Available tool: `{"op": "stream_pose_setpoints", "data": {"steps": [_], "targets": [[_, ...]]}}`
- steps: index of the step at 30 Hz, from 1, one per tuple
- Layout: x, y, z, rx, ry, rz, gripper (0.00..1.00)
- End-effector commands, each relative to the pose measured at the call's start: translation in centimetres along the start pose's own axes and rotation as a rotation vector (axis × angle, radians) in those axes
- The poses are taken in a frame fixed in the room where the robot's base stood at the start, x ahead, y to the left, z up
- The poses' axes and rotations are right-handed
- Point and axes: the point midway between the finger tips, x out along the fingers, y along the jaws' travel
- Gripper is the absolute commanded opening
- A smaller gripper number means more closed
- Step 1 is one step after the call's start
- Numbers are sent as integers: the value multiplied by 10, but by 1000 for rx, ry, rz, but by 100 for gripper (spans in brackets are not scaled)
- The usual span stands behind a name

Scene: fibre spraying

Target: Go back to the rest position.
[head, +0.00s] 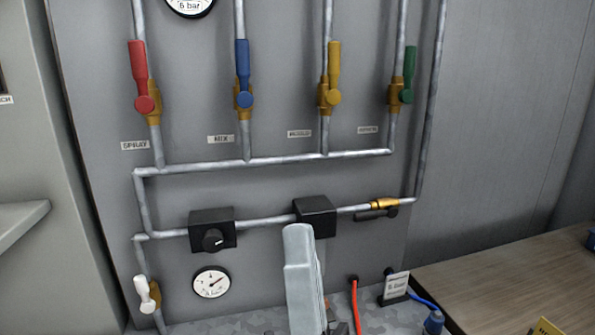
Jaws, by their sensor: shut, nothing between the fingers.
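I see no gripper fingers in the head view. A pale grey, upright, block-like shape (302,278) rises from the bottom edge near the middle, in front of the lower wall panel. I cannot tell whether it is part of my arm. It hides part of the panel and the surface behind it.
The grey panel (285,85) carries pipes and red (139,68), blue (243,66), yellow (334,65) and green (409,65) valve handles, all upright. A white valve (144,289) and gauge (211,282) sit low left. A wooden tabletop (505,272) is at right.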

Motion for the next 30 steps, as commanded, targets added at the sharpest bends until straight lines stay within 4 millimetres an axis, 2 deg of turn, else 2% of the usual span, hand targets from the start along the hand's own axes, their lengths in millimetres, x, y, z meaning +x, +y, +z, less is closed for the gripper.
{"op": "stream_pose_setpoints", "data": {"steps": [1,9,16,23,30], "targets": [[-21,11,-1,-86,-53,22,0],[-124,51,-16,-496,-324,129,0],[-215,70,-43,-759,-556,243,0],[-302,69,-79,-921,-776,390,0],[-382,45,-117,-968,-952,600,0]]}}
